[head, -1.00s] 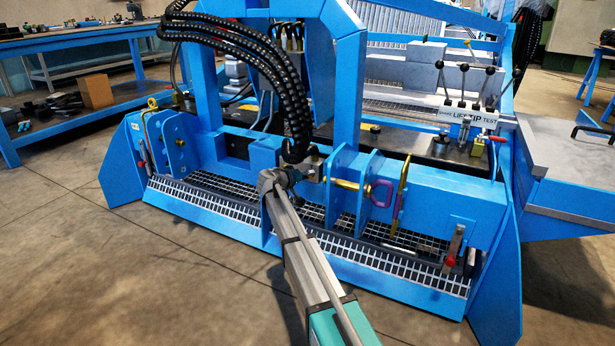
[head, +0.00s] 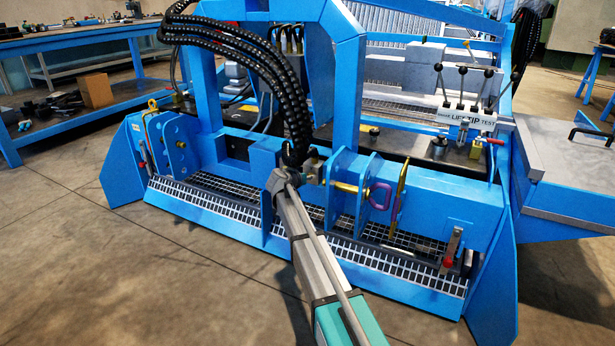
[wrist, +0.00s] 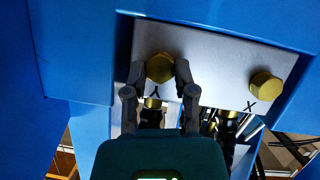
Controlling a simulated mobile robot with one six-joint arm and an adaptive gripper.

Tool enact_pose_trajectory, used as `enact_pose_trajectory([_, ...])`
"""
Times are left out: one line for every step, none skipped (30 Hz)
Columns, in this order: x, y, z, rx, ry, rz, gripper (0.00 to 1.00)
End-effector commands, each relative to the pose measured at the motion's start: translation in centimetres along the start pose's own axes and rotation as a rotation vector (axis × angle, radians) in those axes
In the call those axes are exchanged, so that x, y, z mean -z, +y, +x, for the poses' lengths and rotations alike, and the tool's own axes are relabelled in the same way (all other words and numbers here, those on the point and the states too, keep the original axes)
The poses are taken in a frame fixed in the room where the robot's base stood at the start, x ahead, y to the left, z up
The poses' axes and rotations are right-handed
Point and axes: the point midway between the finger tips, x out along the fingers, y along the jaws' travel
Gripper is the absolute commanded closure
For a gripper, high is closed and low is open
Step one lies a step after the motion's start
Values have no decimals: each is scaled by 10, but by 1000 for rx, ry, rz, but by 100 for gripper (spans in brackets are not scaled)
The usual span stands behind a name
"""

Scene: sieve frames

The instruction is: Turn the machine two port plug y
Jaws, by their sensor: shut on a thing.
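In the wrist view a brass hex plug (wrist: 160,66) sits on a pale plate (wrist: 215,62) beside the letter Y. My gripper (wrist: 160,75) has its two dark fingers on either side of this plug and is shut on it. A second brass plug (wrist: 266,86), beside the letter X, stands apart to the right on the same plate. In the head view my gripper is at the blue machine (head: 230,160), by the lower end of the black hoses (head: 292,110). The plugs cannot be made out there.
In the head view a purple-ringed pin (head: 378,196) and blue lugs (head: 345,180) stand just right of my gripper. A lever bank (head: 465,100) is farther right. The floor in front is clear.

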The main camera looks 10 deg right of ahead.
Motion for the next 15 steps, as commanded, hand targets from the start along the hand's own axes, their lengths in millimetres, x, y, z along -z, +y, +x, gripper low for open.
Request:
enact_pose_trajectory([-1,2,-1,17,-2,42,100])
enact_pose_trajectory([-1,2,-1,28,-1,68,100])
enact_pose_trajectory([-1,2,-1,42,-2,103,100])
enact_pose_trajectory([-1,2,-1,53,-2,130,100])
enact_pose_trajectory([-1,3,0,64,-2,156,100])
enact_pose_trajectory([-1,3,0,78,-2,191,100])
enact_pose_trajectory([-2,3,0,89,-2,217,100])
enact_pose_trajectory([-2,4,0,99,-3,244,100])
enact_pose_trajectory([-2,4,0,114,-2,280,100])
enact_pose_trajectory([-2,4,0,124,-2,306,100])
enact_pose_trajectory([-2,4,0,136,-2,331,100])
enact_pose_trajectory([-2,4,0,150,-2,366,100])
enact_pose_trajectory([-3,4,0,161,-3,393,100])
enact_pose_trajectory([-3,4,0,172,-2,418,100])
enact_pose_trajectory([-3,4,0,185,-2,451,100])
